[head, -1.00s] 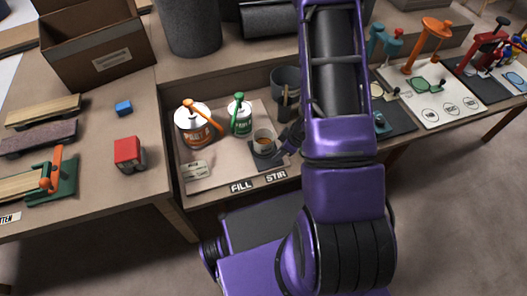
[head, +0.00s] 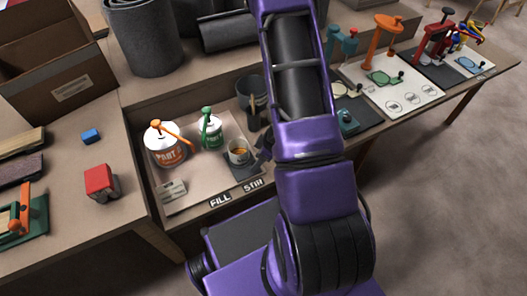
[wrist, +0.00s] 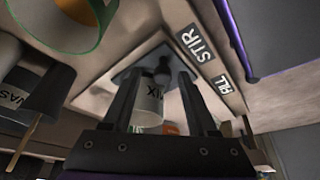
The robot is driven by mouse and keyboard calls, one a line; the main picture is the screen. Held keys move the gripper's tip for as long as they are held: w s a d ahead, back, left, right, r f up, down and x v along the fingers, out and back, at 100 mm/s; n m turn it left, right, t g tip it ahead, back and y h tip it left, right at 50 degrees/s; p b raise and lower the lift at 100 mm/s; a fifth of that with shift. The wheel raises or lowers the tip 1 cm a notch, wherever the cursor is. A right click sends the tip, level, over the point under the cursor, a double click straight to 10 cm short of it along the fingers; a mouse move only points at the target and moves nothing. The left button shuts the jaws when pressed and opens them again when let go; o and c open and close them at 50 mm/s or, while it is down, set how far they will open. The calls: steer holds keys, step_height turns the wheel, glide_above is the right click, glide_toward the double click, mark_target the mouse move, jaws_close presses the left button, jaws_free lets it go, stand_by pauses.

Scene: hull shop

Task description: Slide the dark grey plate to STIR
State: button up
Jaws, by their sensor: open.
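The dark grey plate (head: 240,173) lies on the tray behind the STIR label (head: 253,185), closer to it than to the FILL label (head: 220,200). A mixing cup (head: 239,153) with orange-brown contents stands on the plate. In the wrist view the plate (wrist: 123,76) shows with a dark round knob (wrist: 162,73) and the cup (wrist: 148,108). My gripper (wrist: 160,76) is open, its two fingers on either side of the knob in that view. Whether they touch it I cannot tell. In the head view my gripper (head: 264,152) is at the plate's right side, partly hidden by my arm.
An orange-marked can (head: 165,150) and a green-marked can (head: 210,135) stand left of the cup. A dark pot (head: 252,95) holding sticks stands behind.

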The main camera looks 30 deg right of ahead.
steer(key=p+v, duration=0.4)
steer(key=v, duration=1.3)
